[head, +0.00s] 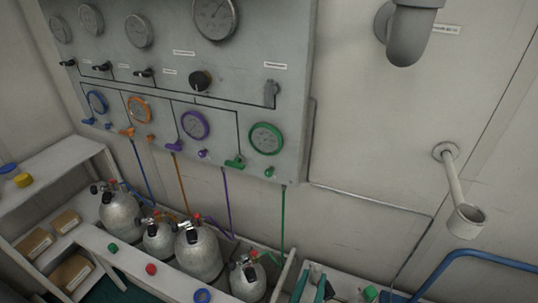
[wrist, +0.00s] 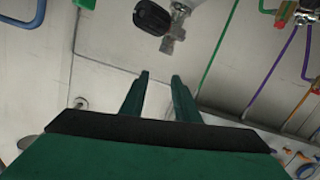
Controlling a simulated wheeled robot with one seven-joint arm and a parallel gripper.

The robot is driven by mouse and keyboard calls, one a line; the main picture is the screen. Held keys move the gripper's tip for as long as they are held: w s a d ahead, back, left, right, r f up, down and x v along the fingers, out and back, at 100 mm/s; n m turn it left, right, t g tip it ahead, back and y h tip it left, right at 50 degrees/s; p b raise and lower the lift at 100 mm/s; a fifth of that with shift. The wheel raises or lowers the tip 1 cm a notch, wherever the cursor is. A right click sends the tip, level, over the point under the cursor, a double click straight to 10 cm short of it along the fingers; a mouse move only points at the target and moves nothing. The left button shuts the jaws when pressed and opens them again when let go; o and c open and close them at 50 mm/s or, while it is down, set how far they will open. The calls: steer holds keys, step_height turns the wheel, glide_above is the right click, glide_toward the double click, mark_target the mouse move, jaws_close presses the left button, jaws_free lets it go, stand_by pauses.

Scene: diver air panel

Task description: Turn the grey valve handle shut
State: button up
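A grey handle (head: 271,93) sits on the right side of the wall panel (head: 225,75), below a small white label. It looks upright, its length running up and down. I cannot pick it out for certain in the wrist view. My gripper (wrist: 160,82) shows in the wrist view as two green fingers, apart with nothing between them. Teal shapes at the bottom edge of the head view may be its fingers, well below the panel. In the wrist view a black knob (wrist: 152,17) and a metal fitting (wrist: 173,40) lie beyond the fingertips.
The panel carries gauges, a black round knob (head: 200,80) and coloured handles, including a green one (head: 235,162). Grey cylinders (head: 198,252) stand in a rack below. A wall pipe with a cup (head: 465,218) and a blue rail (head: 465,258) are at right.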

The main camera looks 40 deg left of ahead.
steer(key=w+a+r, duration=0.5)
steer(key=a+r, duration=0.1)
steer(key=r, duration=0.2)
steer(key=m+t, duration=0.2)
steer(key=m, duration=0.1)
glide_toward(268, 95)
steer(key=shift+g+y, duration=0.3)
steer(key=shift+y, duration=0.1)
steer(key=x, duration=1)
steer(key=shift+w+d+r, duration=0.15)
steer(key=shift+w, duration=0.15)
jaws_close()
